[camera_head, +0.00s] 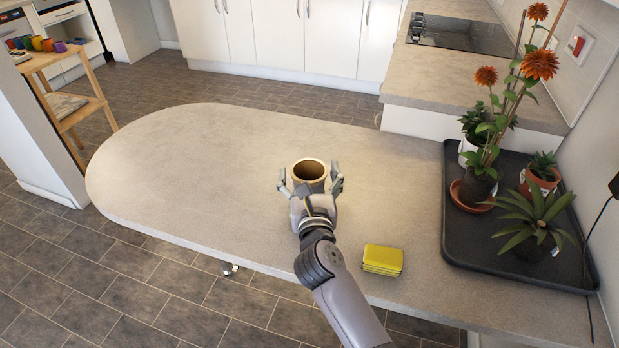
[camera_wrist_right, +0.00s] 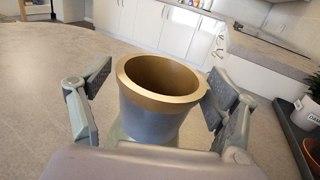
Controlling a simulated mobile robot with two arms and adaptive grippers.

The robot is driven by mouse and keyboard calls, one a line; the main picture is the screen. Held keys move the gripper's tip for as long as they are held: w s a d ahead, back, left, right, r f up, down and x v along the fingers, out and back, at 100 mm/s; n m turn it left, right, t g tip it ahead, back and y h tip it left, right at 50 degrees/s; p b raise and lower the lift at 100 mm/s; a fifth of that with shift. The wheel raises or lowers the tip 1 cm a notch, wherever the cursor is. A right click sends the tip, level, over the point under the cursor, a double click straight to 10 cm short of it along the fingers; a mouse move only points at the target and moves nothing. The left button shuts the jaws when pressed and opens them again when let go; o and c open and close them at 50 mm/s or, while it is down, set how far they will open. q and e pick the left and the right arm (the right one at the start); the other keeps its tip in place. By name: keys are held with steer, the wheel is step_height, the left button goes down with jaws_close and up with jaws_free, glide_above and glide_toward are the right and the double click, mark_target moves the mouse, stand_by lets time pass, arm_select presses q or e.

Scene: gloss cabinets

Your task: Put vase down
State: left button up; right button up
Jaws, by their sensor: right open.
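The vase (camera_head: 310,172) is grey with a gold-tan rim and stands upright on the beige counter (camera_head: 190,170). It also shows in the right wrist view (camera_wrist_right: 155,112), where its open mouth faces up. My right gripper (camera_head: 311,183) is open, with one finger on each side of the vase. In the right wrist view, a gap shows between the left finger and the vase; the right finger is close to the rim, and I cannot tell if it touches. The vase's base is hidden behind the gripper. My left gripper is not in view.
A stack of yellow sponges (camera_head: 383,260) lies right of my right arm. A black tray (camera_head: 470,245) with several potted plants fills the counter's right end. A black hob (camera_head: 467,33) is at the back. The counter's left part is clear. A wooden shelf (camera_head: 75,105) stands at far left.

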steer(key=s, duration=1.2)
steer(key=shift+d+r+b, duration=0.2)
steer(key=shift+d+b, duration=0.1)
steer(key=shift+d, duration=0.15)
